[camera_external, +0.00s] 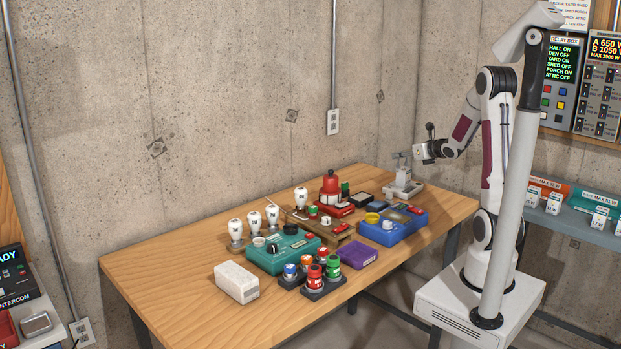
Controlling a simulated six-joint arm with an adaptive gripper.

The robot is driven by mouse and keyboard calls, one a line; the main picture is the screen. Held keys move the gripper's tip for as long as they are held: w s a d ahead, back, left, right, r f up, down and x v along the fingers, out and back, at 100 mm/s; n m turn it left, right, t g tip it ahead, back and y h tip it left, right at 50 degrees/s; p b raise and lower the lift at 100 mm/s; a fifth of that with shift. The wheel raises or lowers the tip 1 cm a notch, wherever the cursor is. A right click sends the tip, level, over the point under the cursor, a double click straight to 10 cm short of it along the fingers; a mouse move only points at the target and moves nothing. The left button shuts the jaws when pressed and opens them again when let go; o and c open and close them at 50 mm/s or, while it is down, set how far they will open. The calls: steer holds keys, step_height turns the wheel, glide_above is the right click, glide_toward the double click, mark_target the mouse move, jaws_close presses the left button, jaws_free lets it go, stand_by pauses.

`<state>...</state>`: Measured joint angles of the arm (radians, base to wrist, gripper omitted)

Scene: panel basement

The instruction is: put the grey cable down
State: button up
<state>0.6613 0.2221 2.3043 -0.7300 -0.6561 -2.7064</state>
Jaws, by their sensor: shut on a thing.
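Left of the tray are a blue box (405,226), a red-topped device (330,184), a green box (282,252), a purple box (357,254) and several bulbs (272,214). A white block (236,282) stands near the front. Bare wood (165,270) lies at the left end.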

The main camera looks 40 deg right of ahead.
steer(key=w+a+f+n+y, duration=0.3)
steer(key=w+a+n+y, duration=0.4)
steer(key=a, duration=0.4)
steer(key=s+a+n+g+y, duration=0.2)
steer(key=a+n+g+y, duration=0.1)
steer(key=a, duration=0.6)
steer(key=shift+a+r+n+g+y, duration=0.2)
steer(key=shift+a+n+g+y, duration=0.15)
steer(key=shift+n+y, duration=0.6)
steer(key=shift+m+y, duration=0.25)
step_height(320, 180, down, 6)
steer(key=shift+f, duration=0.15)
steer(key=shift+f, duration=1.85)
